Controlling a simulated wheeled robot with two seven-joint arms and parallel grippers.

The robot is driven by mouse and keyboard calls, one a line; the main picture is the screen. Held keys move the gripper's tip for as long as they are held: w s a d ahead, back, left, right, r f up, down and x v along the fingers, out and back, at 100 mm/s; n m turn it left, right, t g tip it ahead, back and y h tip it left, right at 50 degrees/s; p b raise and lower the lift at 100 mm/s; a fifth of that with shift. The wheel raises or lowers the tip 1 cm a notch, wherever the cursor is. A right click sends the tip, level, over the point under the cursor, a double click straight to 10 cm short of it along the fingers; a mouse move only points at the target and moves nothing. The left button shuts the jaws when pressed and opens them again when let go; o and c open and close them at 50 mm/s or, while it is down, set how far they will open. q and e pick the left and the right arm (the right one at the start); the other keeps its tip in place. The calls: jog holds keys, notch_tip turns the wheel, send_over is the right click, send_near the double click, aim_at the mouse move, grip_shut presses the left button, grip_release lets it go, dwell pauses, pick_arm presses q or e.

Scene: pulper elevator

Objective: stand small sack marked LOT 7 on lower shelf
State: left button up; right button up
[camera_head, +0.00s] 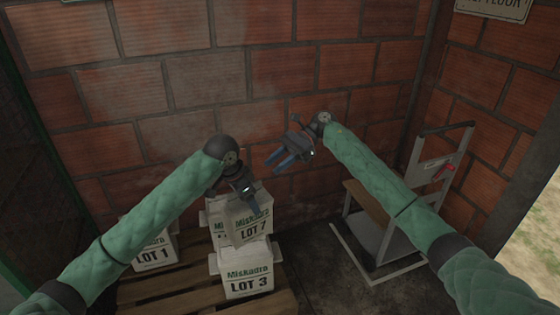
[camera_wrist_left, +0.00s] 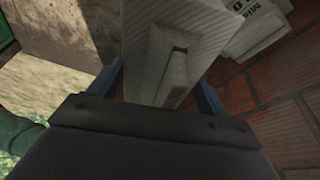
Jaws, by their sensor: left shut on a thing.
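The small white sack marked LOT 7 (camera_head: 252,226) is upright and slightly tilted. My left gripper (camera_head: 243,192) is shut on its top. In the left wrist view, the pale sack (camera_wrist_left: 172,55) sits between my two blue fingers (camera_wrist_left: 165,90). The sack is just above and behind the LOT 3 sack (camera_head: 248,282); I cannot tell whether they touch. My right gripper (camera_head: 281,157) is empty, its blue fingers apart, in front of the brick wall. I cannot make out a lower shelf for certain.
The LOT 1 sack (camera_head: 152,256) stands at the left on a wooden pallet (camera_head: 190,284). Another sack shows partly behind LOT 7. A brick wall closes the back.

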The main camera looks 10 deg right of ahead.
pick_arm(q)
jog(key=shift+r, duration=0.1)
pick_arm(e)
jog(key=x, duration=1.1)
jog(key=shift+c, duration=0.2)
grip_shut()
pick_arm(q)
jog(key=shift+w+a, duration=0.15)
pick_arm(e)
jog(key=shift+s, duration=0.1)
dwell(0.7)
pick_arm(q)
jog(key=o, duration=1.9)
pick_arm(e)
jog(key=shift+r, duration=0.1)
pick_arm(q)
jog(key=shift+o, duration=0.8)
